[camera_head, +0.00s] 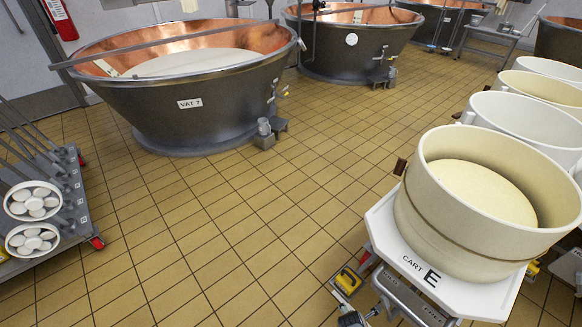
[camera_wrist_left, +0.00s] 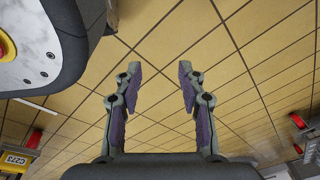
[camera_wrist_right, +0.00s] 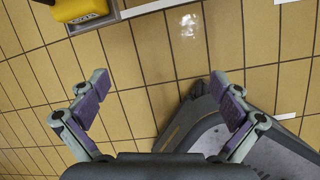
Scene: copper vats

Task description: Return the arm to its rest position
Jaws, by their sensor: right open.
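My left gripper (camera_wrist_left: 160,76) is open in the left wrist view, its two fingers apart with only tiled floor between them. My right gripper (camera_wrist_right: 158,83) is open in the right wrist view, its fingers wider apart and empty. Tiled floor shows between and beyond its fingers, and a dark rounded part lies behind its right finger. I cannot make out either gripper in the head view.
A white tub (camera_head: 440,215) with a pale filling stands on cart E (camera_head: 388,235) at right, with more tubs behind. A rack cart (camera_head: 75,215) stands at left. The tiled floor (camera_head: 230,220) between is clear.

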